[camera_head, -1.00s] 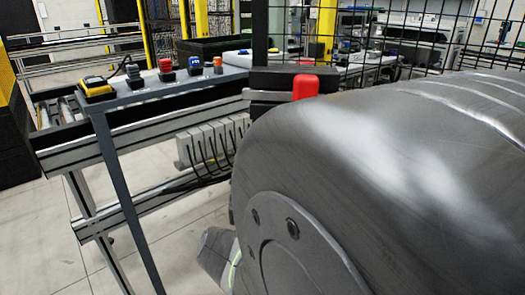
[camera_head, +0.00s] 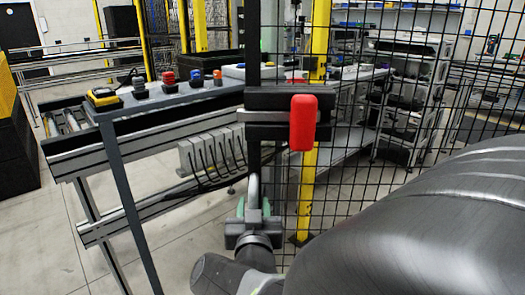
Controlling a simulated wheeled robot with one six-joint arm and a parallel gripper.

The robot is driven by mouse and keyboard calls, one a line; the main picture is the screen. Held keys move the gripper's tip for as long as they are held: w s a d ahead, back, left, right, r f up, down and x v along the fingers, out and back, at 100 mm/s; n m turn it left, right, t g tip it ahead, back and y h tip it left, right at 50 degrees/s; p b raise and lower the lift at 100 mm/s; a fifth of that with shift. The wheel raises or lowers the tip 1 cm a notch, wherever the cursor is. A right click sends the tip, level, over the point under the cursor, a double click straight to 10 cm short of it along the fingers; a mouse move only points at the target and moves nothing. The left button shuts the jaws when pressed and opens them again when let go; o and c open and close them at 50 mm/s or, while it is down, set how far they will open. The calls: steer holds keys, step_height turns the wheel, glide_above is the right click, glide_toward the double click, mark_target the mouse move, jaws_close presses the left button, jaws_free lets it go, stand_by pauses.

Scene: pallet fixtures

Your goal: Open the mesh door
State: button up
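The mesh door (camera_head: 395,120) is a black wire grid filling the right half of the view, with a dark upright frame post at its left edge. A black latch block (camera_head: 285,98) with a red handle (camera_head: 303,123) sits across that post. Below it, a pale upright handle bar (camera_head: 253,188) runs along the post. My gripper (camera_head: 253,207) is at the lower end of this bar, with its fingertips pointing up on either side of it. I cannot tell whether the fingers touch the bar. My arm hides the door's lower right part.
A rail-framed bench (camera_head: 150,135) stands at left, with a control shelf (camera_head: 165,98) bearing several coloured buttons. Yellow posts and a shelf rack (camera_head: 405,95) stand behind the mesh. Open floor lies at lower left.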

stand_by(0.3)
steer(key=p, duration=1)
glide_toward(253, 157)
steer(key=w, duration=0.4)
steer(key=shift+w+r, duration=0.1)
steer(key=shift+w, duration=0.2)
steer(key=shift+c, duration=0.2)
